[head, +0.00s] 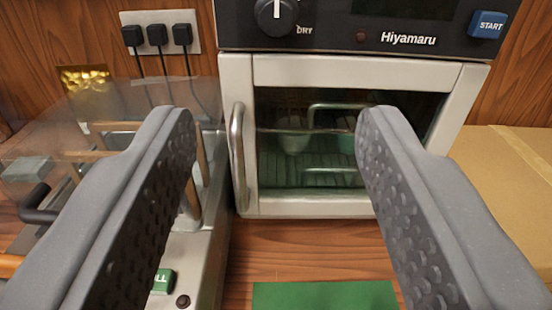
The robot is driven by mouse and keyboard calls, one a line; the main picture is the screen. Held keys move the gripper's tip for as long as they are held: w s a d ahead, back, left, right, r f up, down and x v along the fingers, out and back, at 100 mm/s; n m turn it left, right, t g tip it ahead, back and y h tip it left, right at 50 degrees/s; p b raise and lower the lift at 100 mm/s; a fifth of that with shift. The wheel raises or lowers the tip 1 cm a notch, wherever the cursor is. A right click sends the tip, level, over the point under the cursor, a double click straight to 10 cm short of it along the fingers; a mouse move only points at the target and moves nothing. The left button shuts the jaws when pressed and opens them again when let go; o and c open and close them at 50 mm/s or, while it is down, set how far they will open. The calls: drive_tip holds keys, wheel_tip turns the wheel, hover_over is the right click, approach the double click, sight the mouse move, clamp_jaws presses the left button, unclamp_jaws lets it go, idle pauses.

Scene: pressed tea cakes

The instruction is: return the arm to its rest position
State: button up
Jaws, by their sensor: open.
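My gripper (275,130) is open, with its two grey, studded fingers spread wide at the left and right of the head view. Nothing is between the fingers. They point toward a Hiyamaru drying cabinet (420,75) with a pale frame and a dark glass door. The door looks shut, and its vertical metal handle (238,158) is on the left, between the fingers in the picture. Through the glass I see wire racks (320,172) and a pale, cup-like shape that I cannot make out well.
A metal machine with a clear cover (95,110) and a green button (163,281) stands at left. A cardboard box (505,170) is at right. A green mat (325,295) lies on the wooden surface in front. Plugs with cables (157,35) are on the back wall.

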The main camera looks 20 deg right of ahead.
drive_tip(key=shift+r, duration=0.1)
drive_tip(key=s+a+r+n+y+b, duration=0.1)
drive_tip(key=s+r+y+b, duration=0.15)
drive_tip(key=r, duration=0.95)
drive_tip(key=s+a+r+n+y+b, duration=0.15)
drive_tip(key=r+y+b, duration=0.25)
drive_tip(key=r, duration=0.7)
drive_tip(key=s+d+r+b, duration=0.1)
drive_tip(key=s+d+r, duration=0.1)
drive_tip(key=s+r, duration=0.2)
drive_tip(key=s+d+r+g+b, duration=0.1)
drive_tip(key=s+r, duration=0.3)
drive_tip(key=s, duration=0.6)
drive_tip(key=s+d+r+b, duration=0.2)
drive_tip(key=s+d+r, duration=0.1)
drive_tip(key=s, duration=0.4)
drive_tip(key=shift+s+d+r+n+g+h, duration=0.25)
drive_tip(key=shift+d+r+n+g+h, duration=0.2)
drive_tip(key=shift+r, duration=0.4)
